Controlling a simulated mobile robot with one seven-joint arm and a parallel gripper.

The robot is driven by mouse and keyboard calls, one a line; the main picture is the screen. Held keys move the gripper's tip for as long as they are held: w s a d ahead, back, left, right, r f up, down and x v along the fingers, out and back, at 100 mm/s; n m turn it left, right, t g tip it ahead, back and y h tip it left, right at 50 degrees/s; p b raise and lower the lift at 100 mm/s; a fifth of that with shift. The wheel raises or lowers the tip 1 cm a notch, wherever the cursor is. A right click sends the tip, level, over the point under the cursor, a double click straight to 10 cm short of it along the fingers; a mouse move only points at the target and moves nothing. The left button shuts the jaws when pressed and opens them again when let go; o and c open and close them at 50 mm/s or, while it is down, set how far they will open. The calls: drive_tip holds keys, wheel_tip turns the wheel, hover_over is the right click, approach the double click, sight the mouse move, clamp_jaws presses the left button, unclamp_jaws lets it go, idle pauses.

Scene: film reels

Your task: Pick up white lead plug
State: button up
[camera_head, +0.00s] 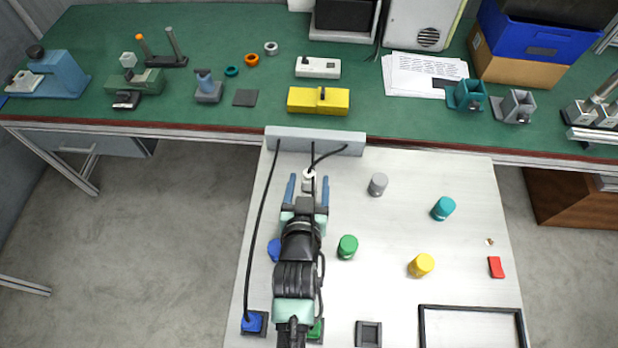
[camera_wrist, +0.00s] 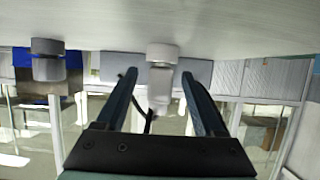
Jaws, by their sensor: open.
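The white lead plug (camera_head: 309,174) stands on the white tabletop below the grey cable strip, at the end of a black lead. My gripper (camera_head: 308,179) is open, with its two blue fingers pointing at the plug, one on each side. In the wrist view, the plug (camera_wrist: 161,84) shows between the open fingertips (camera_wrist: 159,73), with gaps on both sides. This view appears upside down, with the tabletop at the top. I cannot tell how deep the plug sits between the fingers.
The grey cable strip (camera_head: 316,139) edges the white tabletop (camera_head: 400,215). A grey cylinder (camera_head: 378,185) stands right of my gripper; a green cylinder (camera_head: 347,246) is nearer my arm. A blue plug (camera_head: 250,322) sits lower left, its black lead running along the left edge.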

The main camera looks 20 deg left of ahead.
drive_tip(key=shift+w+f, duration=0.2)
drive_tip(key=shift+w, duration=0.25)
clamp_jaws()
drive_tip(key=shift+r, duration=0.1)
